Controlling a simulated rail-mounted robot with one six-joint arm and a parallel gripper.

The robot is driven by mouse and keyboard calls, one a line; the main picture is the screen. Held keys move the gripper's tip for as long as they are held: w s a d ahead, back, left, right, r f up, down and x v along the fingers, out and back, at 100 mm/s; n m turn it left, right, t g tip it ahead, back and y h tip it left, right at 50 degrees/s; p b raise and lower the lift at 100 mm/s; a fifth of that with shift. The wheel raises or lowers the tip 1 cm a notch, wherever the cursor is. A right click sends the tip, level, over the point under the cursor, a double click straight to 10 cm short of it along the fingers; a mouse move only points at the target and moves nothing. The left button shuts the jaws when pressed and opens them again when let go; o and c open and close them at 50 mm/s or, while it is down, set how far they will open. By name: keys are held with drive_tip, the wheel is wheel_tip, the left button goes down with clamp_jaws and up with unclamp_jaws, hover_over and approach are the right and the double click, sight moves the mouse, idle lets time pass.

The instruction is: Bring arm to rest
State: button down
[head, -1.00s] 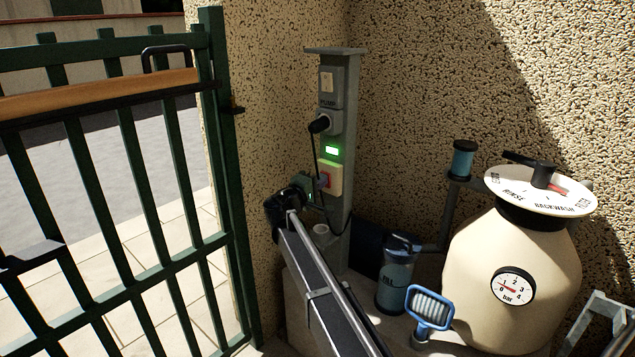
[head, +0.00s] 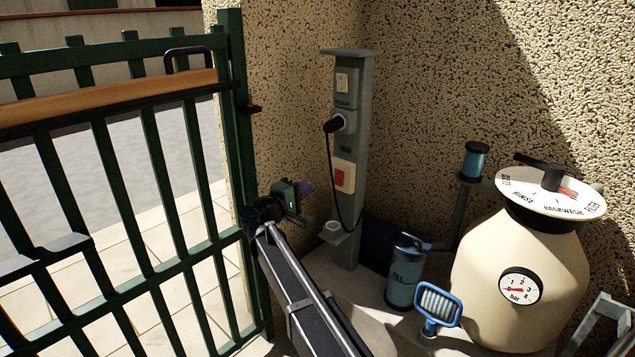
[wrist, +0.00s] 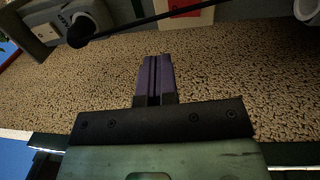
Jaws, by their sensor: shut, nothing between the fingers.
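My gripper (head: 305,188) is at the end of my arm, left of the grey pump post (head: 348,215) and in front of the pebbled wall. It is apart from the post's red switch (head: 343,178). In the wrist view, its purple fingers (wrist: 155,75) are shut together with nothing between them. The small indicator window (head: 345,150) above the switch is dark. A black plug (head: 333,124) sits in the socket, and its cable hangs down the post.
The green barred gate (head: 150,180) stands close at the left. The pebbled wall (head: 430,90) is behind.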

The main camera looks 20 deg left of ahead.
drive_tip(key=shift+s+a+r, duration=0.1)
drive_tip(key=shift+s+a, duration=0.15)
drive_tip(key=shift+s, duration=0.4)
